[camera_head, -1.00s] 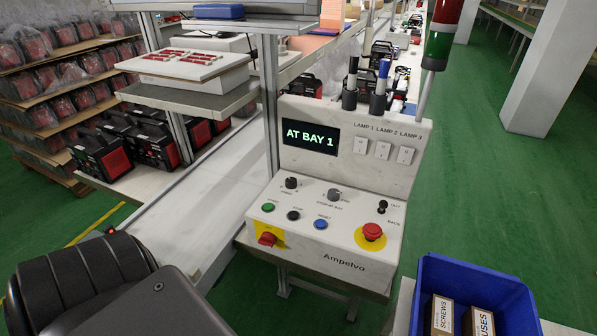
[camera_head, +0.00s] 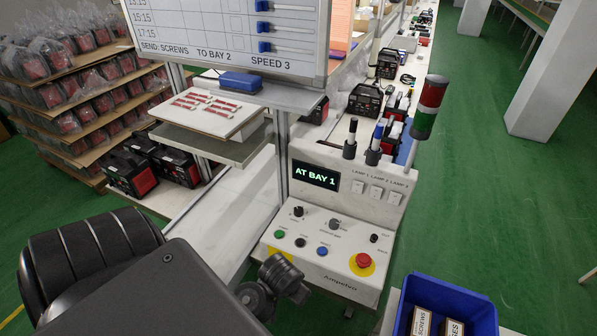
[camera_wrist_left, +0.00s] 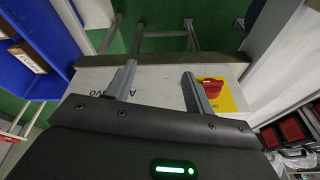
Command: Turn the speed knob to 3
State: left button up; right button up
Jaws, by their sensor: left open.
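The speed knob (camera_head: 297,211) is a small black knob at the upper left of the white sloping control console (camera_head: 340,285). Its label and the number it points to are too small to read. A second, grey knob (camera_head: 334,224) sits to its right. My left gripper (camera_wrist_left: 158,70) is open and empty, its two fingers apart before the console's lettered front face. In the head view, my left arm's dark wrist is at the console's lower left corner, below and apart from the speed knob. My right gripper is not in view.
The console has green (camera_head: 279,234), black and blue (camera_head: 322,251) buttons and a red emergency stop (camera_head: 363,260). A red switch (camera_wrist_left: 211,87) on yellow is beside my left finger. The display (camera_head: 316,177) reads AT BAY 1. A whiteboard (camera_head: 230,40) says SPEED 3. A blue bin (camera_head: 480,310) stands right.

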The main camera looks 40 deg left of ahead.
aim_at(299, 209)
pick_arm(q)
jog(key=w+a+r+n, duration=0.1)
jog(key=w+a+r, duration=0.1)
jog(key=w, duration=0.2)
jog(key=w+a+r+n+y, duration=0.1)
jog(key=w+a+r+n, duration=0.1)
jog(key=w+a+r, duration=0.1)
jog(key=w+a+r+n, duration=0.2)
jog(key=w, duration=0.2)
jog(key=shift+w+a+r+p, duration=0.2)
jog(key=shift+w+r+p, duration=0.1)
jog(key=shift+w+r, duration=0.1)
jog(key=w+a+r+n+y, duration=0.1)
jog(key=w+a+r+n, duration=0.35)
jog(key=w+a, duration=0.25)
jog(key=shift+y, duration=0.3)
jog(key=x, duration=1)
jog(key=shift+s+f, duration=0.15)
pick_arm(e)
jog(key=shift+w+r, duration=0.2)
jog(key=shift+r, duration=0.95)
pick_arm(q)
jog(key=shift+d, duration=0.1)
jog(key=shift+c, duration=0.2)
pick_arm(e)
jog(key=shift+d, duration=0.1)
pick_arm(q)
jog(key=c, duration=0.9)
jog(key=shift+m, duration=0.25)
